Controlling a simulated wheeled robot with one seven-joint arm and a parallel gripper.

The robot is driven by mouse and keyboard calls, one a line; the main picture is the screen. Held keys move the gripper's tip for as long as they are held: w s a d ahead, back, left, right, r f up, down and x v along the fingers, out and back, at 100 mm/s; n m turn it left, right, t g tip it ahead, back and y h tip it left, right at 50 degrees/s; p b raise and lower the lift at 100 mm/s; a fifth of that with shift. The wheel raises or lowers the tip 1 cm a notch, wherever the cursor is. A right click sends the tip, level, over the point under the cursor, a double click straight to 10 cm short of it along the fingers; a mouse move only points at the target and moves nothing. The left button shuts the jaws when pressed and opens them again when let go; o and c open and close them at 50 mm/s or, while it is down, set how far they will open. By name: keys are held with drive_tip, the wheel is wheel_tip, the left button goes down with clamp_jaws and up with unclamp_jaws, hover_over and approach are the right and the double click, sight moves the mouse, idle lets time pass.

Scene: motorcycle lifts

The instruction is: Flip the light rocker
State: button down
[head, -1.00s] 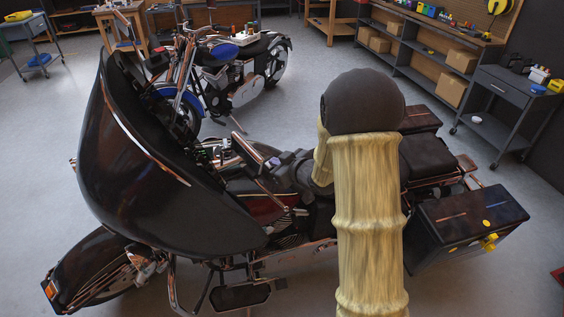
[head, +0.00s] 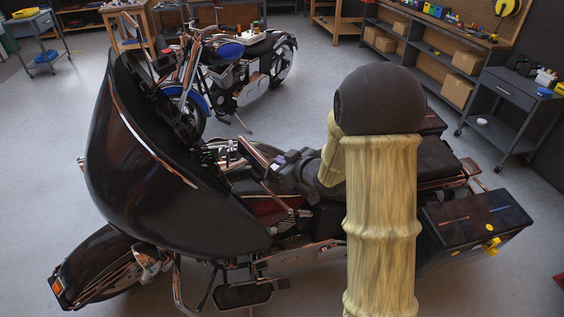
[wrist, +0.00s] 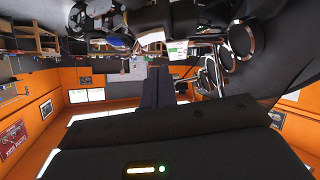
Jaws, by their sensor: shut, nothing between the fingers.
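The black motorcycle (head: 150,165) stands across the head view, its big front fairing at left and its seat behind my arm. Small handlebar and dash parts (head: 208,156) show behind the fairing. I cannot make out the light rocker among them in either view. My gripper (head: 272,166) is shut and empty, over the middle of the motorcycle, to the right of those dash parts. In the wrist view its dark fingers (wrist: 158,80) lie together, pointing toward chrome and dark motorcycle parts. I cannot tell whether the fingertips touch anything.
A blue motorcycle (head: 225,75) stands behind. A grey drawer cart (head: 512,95), shelves with boxes (head: 455,90) and a left cart (head: 42,42) line the room. A black saddlebag (head: 475,225) juts out at right. Grey floor is open between the motorcycles.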

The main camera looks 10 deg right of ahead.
drive_tip(key=b+v, duration=0.1)
drive_tip(key=v, duration=0.9)
drive_tip(key=shift+s+a+b, duration=0.2)
drive_tip(key=shift+s+b, duration=0.2)
drive_tip(key=shift+r, duration=0.1)
drive_tip(key=shift+w+p, duration=0.15)
drive_tip(key=shift+p, duration=0.35)
drive_tip(key=w+d+p, duration=0.1)
drive_tip(key=p, duration=0.6)
drive_tip(key=shift+r, duration=0.35)
drive_tip(key=shift+w+a+f, duration=0.1)
drive_tip(key=p, duration=0.3)
hover_over(277, 166)
drive_tip(key=s+d, duration=0.2)
drive_tip(key=s, duration=0.2)
wheel_tip(277, 166, down, 4)
drive_tip(key=shift+w+a+f+p, duration=0.15)
drive_tip(key=shift+w+f+p, duration=0.35)
drive_tip(key=shift+f, duration=0.4)
drive_tip(key=shift+w+a+f+p, duration=0.1)
drive_tip(key=shift+w+f+p, duration=0.15)
drive_tip(key=shift+w+f, duration=0.5)
